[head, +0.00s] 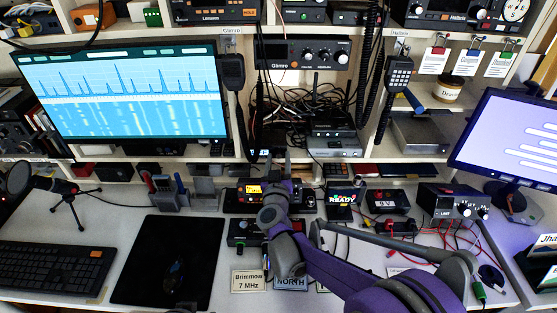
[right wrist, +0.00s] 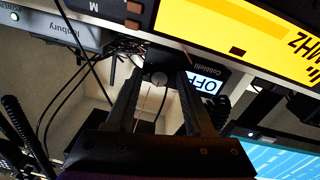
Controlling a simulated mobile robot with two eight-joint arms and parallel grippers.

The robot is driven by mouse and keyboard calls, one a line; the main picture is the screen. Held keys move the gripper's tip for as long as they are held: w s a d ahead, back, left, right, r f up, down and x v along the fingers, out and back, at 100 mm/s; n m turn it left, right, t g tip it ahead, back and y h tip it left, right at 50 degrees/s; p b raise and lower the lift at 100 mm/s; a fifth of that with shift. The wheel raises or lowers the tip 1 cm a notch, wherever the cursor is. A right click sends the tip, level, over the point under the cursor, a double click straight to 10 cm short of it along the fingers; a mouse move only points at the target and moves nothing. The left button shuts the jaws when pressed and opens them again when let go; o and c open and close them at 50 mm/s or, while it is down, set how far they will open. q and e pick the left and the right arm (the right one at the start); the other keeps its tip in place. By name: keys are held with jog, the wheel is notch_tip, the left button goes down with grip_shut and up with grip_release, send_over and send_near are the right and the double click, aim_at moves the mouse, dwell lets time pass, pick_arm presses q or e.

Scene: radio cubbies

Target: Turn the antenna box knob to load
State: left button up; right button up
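My right gripper (head: 277,161) hides the knob there. In the right wrist view the right gripper (right wrist: 160,84) is open, one finger on each side of the knob, with gaps visible. I cannot tell how far the fingertips reach around it. My left gripper is not in view.
A radio with a yellow display (head: 252,190) stands just below my right gripper and fills the top of the wrist view. Loose cables (head: 313,100) hang behind. A large monitor (head: 125,95) is at left. A black mat (head: 168,262) lies on the desk.

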grip_shut()
jog(key=shift+m, duration=0.3)
jog(key=m, duration=0.3)
jog(key=shift+m+b, duration=0.3)
jog(key=shift+b, duration=0.05)
jog(key=m, duration=0.8)
jog(key=shift+r+m, duration=0.1)
jog(key=shift+m, duration=0.3)
jog(key=m, duration=0.3)
jog(key=shift+m+y, duration=0.3)
jog(key=m, duration=0.3)
jog(key=shift+m+p, duration=0.35)
jog(key=shift+m, duration=1.35)
